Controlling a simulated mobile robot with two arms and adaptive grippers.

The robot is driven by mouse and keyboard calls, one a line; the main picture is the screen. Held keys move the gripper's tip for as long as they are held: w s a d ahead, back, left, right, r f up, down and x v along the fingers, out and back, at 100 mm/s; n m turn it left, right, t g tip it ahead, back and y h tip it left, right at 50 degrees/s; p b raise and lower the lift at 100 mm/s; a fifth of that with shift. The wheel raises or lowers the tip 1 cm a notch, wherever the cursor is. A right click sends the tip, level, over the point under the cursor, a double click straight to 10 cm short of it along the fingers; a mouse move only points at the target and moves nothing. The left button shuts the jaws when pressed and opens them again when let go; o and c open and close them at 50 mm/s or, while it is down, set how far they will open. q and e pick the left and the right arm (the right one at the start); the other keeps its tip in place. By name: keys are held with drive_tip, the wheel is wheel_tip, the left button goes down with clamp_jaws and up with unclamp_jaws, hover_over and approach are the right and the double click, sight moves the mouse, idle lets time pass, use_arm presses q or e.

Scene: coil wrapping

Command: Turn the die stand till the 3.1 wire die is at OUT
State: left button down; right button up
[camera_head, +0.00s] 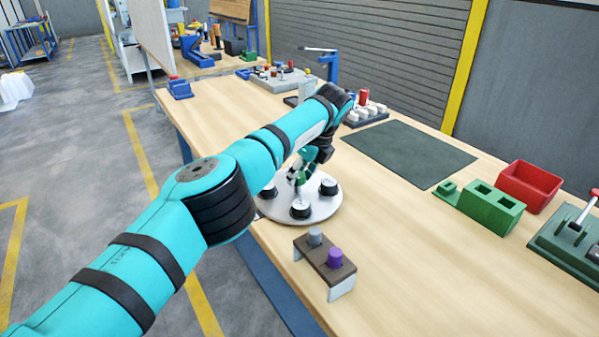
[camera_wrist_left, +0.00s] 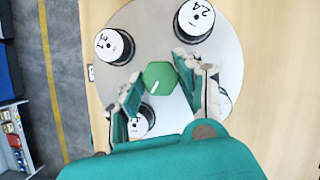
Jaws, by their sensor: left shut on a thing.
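The die stand is a round pale disc (camera_head: 320,211), with several black dies with white labelled tops standing around its rim. My left gripper (camera_head: 301,172) is over its middle. In the left wrist view, the fingers (camera_wrist_left: 160,82) are shut on the green centre knob (camera_wrist_left: 160,76), which has a white line. One die (camera_wrist_left: 194,18) at the upper right reads 2.4. The die (camera_wrist_left: 114,46) at the upper left has a tilted label, perhaps 1.3 or 3.1. Two more dies are partly hidden by the fingers. A small pale tag (camera_wrist_left: 91,73) lies beside the disc's left edge; its text is unreadable.
A small brown stand (camera_head: 315,262) with a grey and a purple peg is near the table's front edge. A dark mat (camera_head: 409,153), a green block (camera_head: 491,208) and a red bin (camera_head: 529,186) lie to the right. Racks of small parts stand behind.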

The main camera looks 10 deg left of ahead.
use_arm(q)
drive_tip(key=shift+w+r, duration=0.1)
drive_tip(key=shift+r, duration=0.05)
drive_tip(key=c, duration=0.9)
unclamp_jaws()
drive_tip(key=v, duration=1.2)
drive_tip(key=shift+o, duration=0.2)
